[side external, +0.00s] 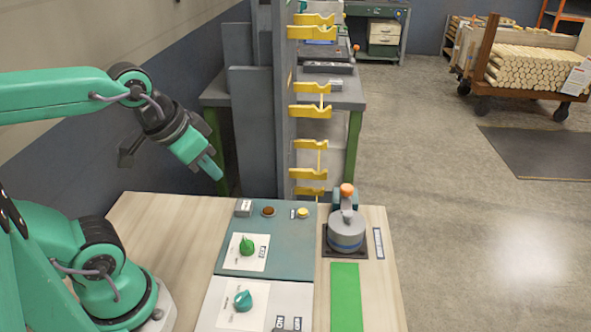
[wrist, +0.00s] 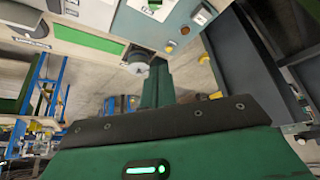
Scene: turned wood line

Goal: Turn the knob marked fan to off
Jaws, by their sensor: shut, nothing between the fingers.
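Two knobs show in the side view. A green knob (side external: 246,246) stands on a white plate on the teal panel (side external: 285,262), with a small label beside it. A larger teal knob (side external: 243,300) stands on the pale panel (side external: 212,309) nearer the camera, with labels to its right. The lettering is too small to tell which knob is marked fan. My gripper (side external: 213,172) is shut and empty, in the air above and left of the panels, apart from both knobs. In the wrist view my shut gripper (wrist: 157,85) points past the table's edge.
A grey cylinder device (side external: 346,232) with an orange-topped lever stands right of the teal panel, beyond a green mat (side external: 345,298). Small buttons line the panel's far edge. A grey post (side external: 270,100) with yellow brackets rises behind the table. The air above the panels is clear.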

